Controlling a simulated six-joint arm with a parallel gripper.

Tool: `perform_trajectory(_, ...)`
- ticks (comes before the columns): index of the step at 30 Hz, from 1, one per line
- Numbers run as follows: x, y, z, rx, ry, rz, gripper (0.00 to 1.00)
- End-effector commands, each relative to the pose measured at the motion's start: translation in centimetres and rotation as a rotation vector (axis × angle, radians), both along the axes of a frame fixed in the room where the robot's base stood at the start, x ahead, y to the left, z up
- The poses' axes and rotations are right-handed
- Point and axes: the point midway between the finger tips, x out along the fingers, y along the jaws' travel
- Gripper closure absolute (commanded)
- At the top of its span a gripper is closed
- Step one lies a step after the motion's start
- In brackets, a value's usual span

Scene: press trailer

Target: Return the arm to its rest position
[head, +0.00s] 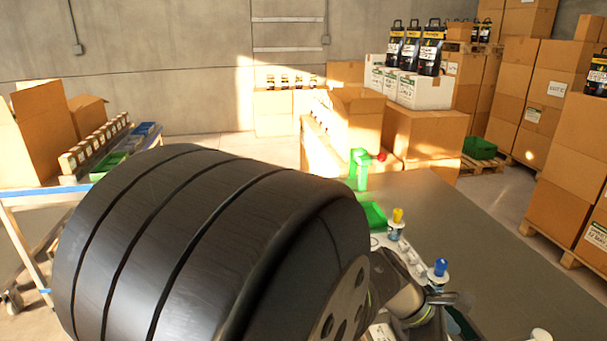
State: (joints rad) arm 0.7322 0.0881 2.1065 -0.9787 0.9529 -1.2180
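My arm fills the lower left and middle of the head view as a large dark banded link, with a metal flange and a smaller joint at its right end. My gripper's fingertips cannot be made out; the end of the arm is low in the picture and largely hidden behind the big link. A grey table (500,265) lies under and to the right of the arm.
On the table near my arm stand a yellow-topped piece (397,217), a blue-topped piece (440,268) and a green tray (374,215). Cardboard boxes (425,132) stand behind. A cart with boxes (40,125) is at the left. The table's right part is clear.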

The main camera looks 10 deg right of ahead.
Motion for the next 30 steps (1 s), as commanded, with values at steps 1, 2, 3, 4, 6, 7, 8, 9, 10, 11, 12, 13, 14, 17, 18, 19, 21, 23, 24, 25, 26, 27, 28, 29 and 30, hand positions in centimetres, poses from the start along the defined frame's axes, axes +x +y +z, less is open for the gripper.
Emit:
perform_trajectory(1, -0.4, -0.6, -0.8, 0.002, 0.004, -0.004, 0.28)
perform_trajectory(2, -0.6, -1.0, -1.1, 0.002, 0.005, -0.004, 0.28)
perform_trajectory(3, -0.8, -1.4, -1.6, 0.003, 0.005, -0.004, 0.28)
perform_trajectory(4, -0.9, -1.7, -2.0, 0.002, 0.004, -0.005, 0.28)
perform_trajectory(6, -1.3, -2.5, -2.8, 0.003, 0.005, -0.004, 0.28)
perform_trajectory(7, -1.4, -2.8, -3.1, 0.002, 0.005, -0.004, 0.28)
perform_trajectory(8, -1.6, -3.1, -3.4, 0.002, 0.004, -0.004, 0.28)
perform_trajectory(9, -1.8, -3.5, -3.9, 0.003, 0.005, -0.004, 0.28)
perform_trajectory(10, -1.9, -3.8, -4.3, 0.002, 0.004, -0.004, 0.28)
perform_trajectory(11, -2.1, -4.1, -4.7, 0.004, 0.003, -0.005, 0.28)
perform_trajectory(12, -2.2, -4.5, -5.1, 0.002, 0.004, -0.004, 0.28)
perform_trajectory(13, -2.4, -4.8, -5.4, 0.002, 0.004, -0.003, 0.28)
perform_trajectory(14, -2.5, -5.1, -5.7, 0.002, 0.004, -0.004, 0.28)
perform_trajectory(17, -3.0, -6.1, -6.8, 0.002, 0.004, -0.004, 0.28)
perform_trajectory(18, -3.1, -6.5, -7.2, 0.002, 0.004, -0.003, 0.28)
perform_trajectory(19, -3.2, -6.8, -7.5, 0.002, 0.003, -0.002, 0.28)
perform_trajectory(21, -3.6, -7.4, -8.2, 0.002, 0.004, -0.003, 0.28)
perform_trajectory(23, -3.8, -7.9, -8.9, 0.004, 0.003, -0.001, 0.28)
perform_trajectory(24, -3.7, -7.9, -8.8, 0.0, -0.001, -0.001, 0.28)
perform_trajectory(25, -3.7, -7.9, -8.0, -0.005, -0.003, -0.001, 0.28)
perform_trajectory(26, -3.6, -7.9, -7.6, -0.005, -0.004, -0.002, 0.28)
perform_trajectory(27, -3.6, -7.9, -6.9, -0.006, -0.003, -0.002, 0.28)
perform_trajectory(28, -3.6, -7.9, -6.5, -0.005, -0.002, -0.002, 0.28)
perform_trajectory(29, -3.6, -7.9, -6.1, -0.006, -0.003, -0.002, 0.28)
perform_trajectory(30, -3.6, -7.8, -5.5, -0.005, -0.004, 0.0, 0.28)
